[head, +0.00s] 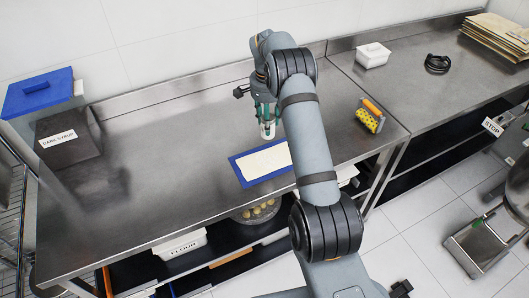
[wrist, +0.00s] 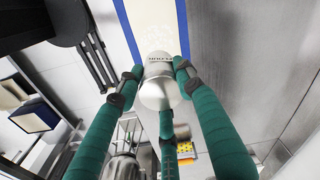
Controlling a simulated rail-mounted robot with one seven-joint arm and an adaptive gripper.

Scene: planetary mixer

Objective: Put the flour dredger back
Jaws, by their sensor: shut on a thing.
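My gripper (head: 267,115) has green fingers, and they are closed around the flour dredger (head: 268,130), a small pale metal shaker. In the wrist view the dredger (wrist: 156,95) sits between the fingertips (wrist: 152,78), with small dark lettering on it. The dredger is at the far edge of the blue-bordered mat (head: 241,173), which carries a cream sheet (head: 265,161). In the wrist view the cream surface (wrist: 152,22) has pale specks by the dredger. I cannot tell whether the dredger touches the mat or hangs above it.
A dark box labelled DARK SYRUP (head: 70,141) and a blue-lidded container (head: 38,92) stand at left. A yellow and orange item (head: 369,115) lies right of my arm. A white tub (head: 373,54) stands behind it. The steel bench left of the mat is clear.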

